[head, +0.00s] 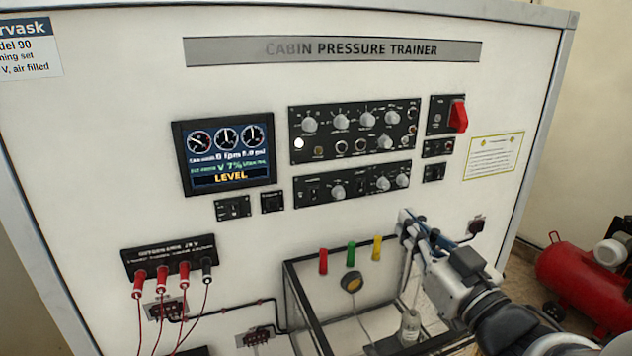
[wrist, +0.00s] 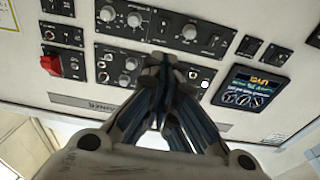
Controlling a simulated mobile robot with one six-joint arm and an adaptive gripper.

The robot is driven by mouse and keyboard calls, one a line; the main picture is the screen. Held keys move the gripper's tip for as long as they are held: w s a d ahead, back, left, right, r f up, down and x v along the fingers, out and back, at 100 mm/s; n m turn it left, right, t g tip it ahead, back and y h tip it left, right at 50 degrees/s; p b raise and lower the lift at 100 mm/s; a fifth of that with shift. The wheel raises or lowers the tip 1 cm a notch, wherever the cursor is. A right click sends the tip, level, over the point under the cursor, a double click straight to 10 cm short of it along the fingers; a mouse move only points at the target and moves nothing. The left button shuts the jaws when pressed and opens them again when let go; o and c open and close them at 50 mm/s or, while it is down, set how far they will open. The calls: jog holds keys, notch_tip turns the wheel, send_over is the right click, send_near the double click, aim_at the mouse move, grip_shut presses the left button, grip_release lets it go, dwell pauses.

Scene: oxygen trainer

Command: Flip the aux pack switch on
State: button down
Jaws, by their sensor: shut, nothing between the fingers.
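The cabin pressure trainer panel (head: 232,120) stands in front of me with two wide control panels, an upper one (head: 355,131) and a lower one (head: 352,185). Small switch plates sit below the screen (head: 234,207) and at the right (head: 434,172). Their labels are too small to read, so I cannot tell which switch is the aux pack switch. My gripper (head: 414,222) is shut and empty, below and right of the lower control panel. In the wrist view, where the panel appears upside down, the closed fingertips (wrist: 160,62) overlap the control panels; contact cannot be told.
A screen (head: 227,156) reads LEVEL. A red switch cover (head: 458,116) is at the upper right. Cables (head: 205,310) hang at lower left. A red compressor (head: 585,285) stands at the right.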

aim_at(361, 186)
jog(key=p+x, duration=0.4)
jog(key=x, duration=0.9)
jog(key=shift+w+a+r+p, duration=0.1)
jog(key=shift+w+a+p, duration=0.05)
jog(key=shift+w+p, duration=0.2)
jog(key=shift+s, duration=0.1)
